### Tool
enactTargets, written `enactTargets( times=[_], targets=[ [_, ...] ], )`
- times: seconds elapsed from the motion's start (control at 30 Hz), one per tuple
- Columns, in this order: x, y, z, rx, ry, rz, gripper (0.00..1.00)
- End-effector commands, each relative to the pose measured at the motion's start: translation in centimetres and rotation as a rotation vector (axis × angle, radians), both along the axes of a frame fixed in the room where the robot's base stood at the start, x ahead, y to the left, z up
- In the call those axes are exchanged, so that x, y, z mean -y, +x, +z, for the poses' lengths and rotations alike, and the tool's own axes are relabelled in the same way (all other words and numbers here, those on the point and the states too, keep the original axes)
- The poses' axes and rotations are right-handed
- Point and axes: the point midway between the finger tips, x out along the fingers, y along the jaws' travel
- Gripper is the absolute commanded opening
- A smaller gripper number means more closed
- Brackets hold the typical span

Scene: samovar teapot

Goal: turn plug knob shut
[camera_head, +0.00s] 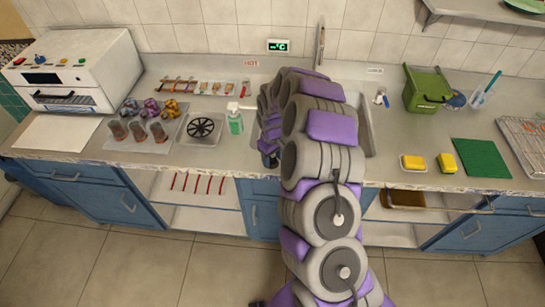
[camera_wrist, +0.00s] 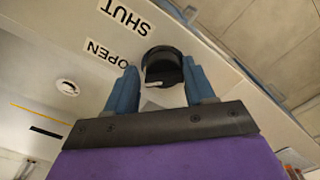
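The black round plug knob (camera_wrist: 162,64) shows in the wrist view, on a pale panel. A small white mark is on the knob's lower left edge. An OPEN label lies just left of it, and a SHUT label lies above and to the left; both read upside down. My gripper (camera_wrist: 162,73) has its two blue fingers on either side of the knob.
A green soap bottle (camera_head: 235,123) and a black round rack (camera_head: 203,128) stand left of the arm. A faucet (camera_head: 320,45) rises behind the arm.

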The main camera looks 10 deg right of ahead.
Motion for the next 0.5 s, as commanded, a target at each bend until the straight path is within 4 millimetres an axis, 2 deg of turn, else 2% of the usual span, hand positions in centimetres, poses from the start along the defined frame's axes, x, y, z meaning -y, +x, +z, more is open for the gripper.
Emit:
enactTargets(
  times=[0.07,0.4,0.5],
  targets=[
    [-0.05,0.0,0.0,0.0,0.0,0.0,0.46],
    [-0.07,0.01,0.0,0.0,0.001,0.0,0.13],
    [-0.06,0.01,0.01,0.0,0.001,-0.001,0.13]
  ],
)
